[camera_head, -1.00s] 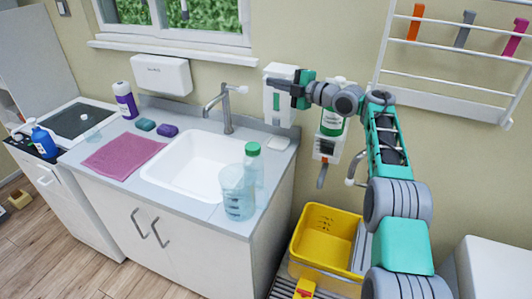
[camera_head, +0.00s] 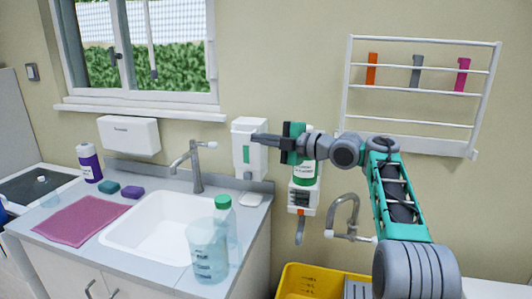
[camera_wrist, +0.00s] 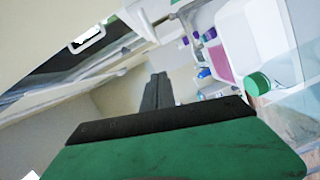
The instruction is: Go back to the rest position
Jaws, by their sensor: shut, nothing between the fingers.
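My gripper (camera_head: 268,140) is at the end of my raised arm, in front of the white wall dispenser (camera_head: 249,150) in the head view. Its fingers point left and are together, with nothing between them. In the wrist view the closed fingers (camera_wrist: 157,92) stick out past the green and black gripper body. I cannot tell whether the fingertips touch the dispenser or are only in front of it.
The counter holds a white sink (camera_head: 160,228), a tap (camera_head: 194,165), a translucent jug (camera_head: 207,250), a green-capped bottle (camera_head: 224,213), and a pink cloth (camera_head: 77,219). A yellow bucket (camera_head: 308,280) stands below my arm. A white rack (camera_head: 420,95) hangs right.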

